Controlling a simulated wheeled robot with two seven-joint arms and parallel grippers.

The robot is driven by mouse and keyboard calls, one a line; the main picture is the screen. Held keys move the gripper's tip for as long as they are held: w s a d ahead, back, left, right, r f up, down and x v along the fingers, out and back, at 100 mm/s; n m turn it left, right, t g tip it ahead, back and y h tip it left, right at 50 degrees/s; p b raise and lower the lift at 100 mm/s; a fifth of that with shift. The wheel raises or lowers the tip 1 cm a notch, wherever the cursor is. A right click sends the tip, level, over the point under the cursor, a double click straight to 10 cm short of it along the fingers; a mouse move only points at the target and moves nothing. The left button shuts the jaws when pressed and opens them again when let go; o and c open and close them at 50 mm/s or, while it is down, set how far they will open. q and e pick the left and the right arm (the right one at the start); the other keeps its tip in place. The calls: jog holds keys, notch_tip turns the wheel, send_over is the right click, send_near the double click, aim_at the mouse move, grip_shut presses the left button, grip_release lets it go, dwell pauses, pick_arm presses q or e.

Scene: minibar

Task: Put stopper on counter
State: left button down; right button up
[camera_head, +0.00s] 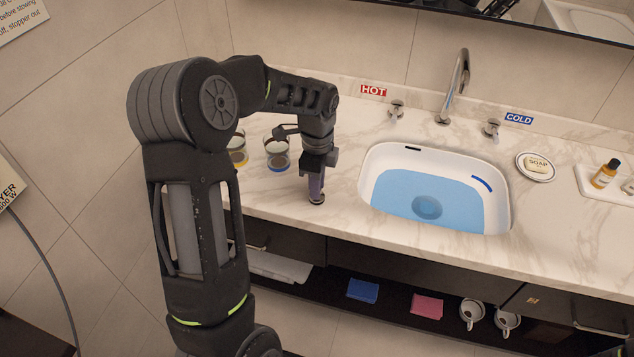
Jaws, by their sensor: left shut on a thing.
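My left gripper (316,187) points down over the marble counter (345,225), just left of the sink. It is shut on a small dark round stopper (317,200), mostly hidden by the fingers. The stopper is at or very near the counter surface; I cannot tell if it touches. The white sink basin (378,157) holds blue water, with a dark round drain (427,207) showing through it. My right gripper is not in view.
The faucet (455,85), hot tap (396,110) and cold tap (491,129) are behind the sink. A soap dish (536,177) and bottle (605,174) are right. The counter front is clear.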

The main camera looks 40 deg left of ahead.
pick_arm(q)
jog(key=shift+f, duration=0.2)
jog(key=c, duration=1.3)
grip_release()
jog(key=shift+r, duration=0.1)
notch_tip(320, 180, up, 12)
jog(key=shift+r+b, duration=0.15)
jog(key=shift+b, duration=0.4)
